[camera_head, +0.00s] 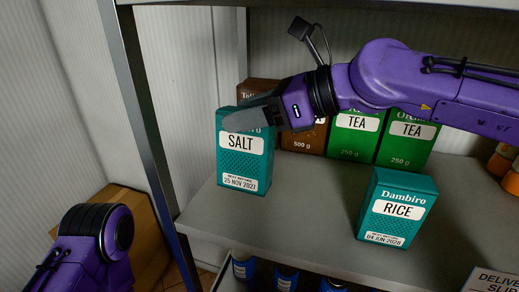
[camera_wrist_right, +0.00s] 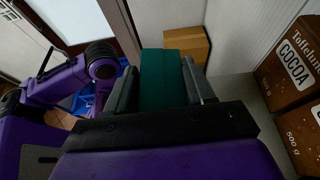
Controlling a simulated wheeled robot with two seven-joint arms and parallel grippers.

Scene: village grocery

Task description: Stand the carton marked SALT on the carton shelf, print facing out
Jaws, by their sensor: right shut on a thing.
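The teal carton marked SALT (camera_head: 246,155) is upright at the left end of the grey carton shelf (camera_head: 290,215), its print facing out toward me. My right gripper (camera_head: 250,117) is shut on its upper part, reaching in from the right. In the right wrist view the teal carton (camera_wrist_right: 163,80) sits between the two fingers. I cannot tell whether its base touches the shelf. My left arm shows at the lower left, but its gripper is out of view.
A teal RICE carton (camera_head: 398,209) stands near the shelf's front edge. Green TEA cartons (camera_head: 356,134) and brown COCOA cartons (camera_wrist_right: 296,70) stand behind. Orange-lidded jars (camera_head: 510,180) are at the right. A cardboard box (camera_head: 150,225) lies below left. Shelf between SALT and RICE is clear.

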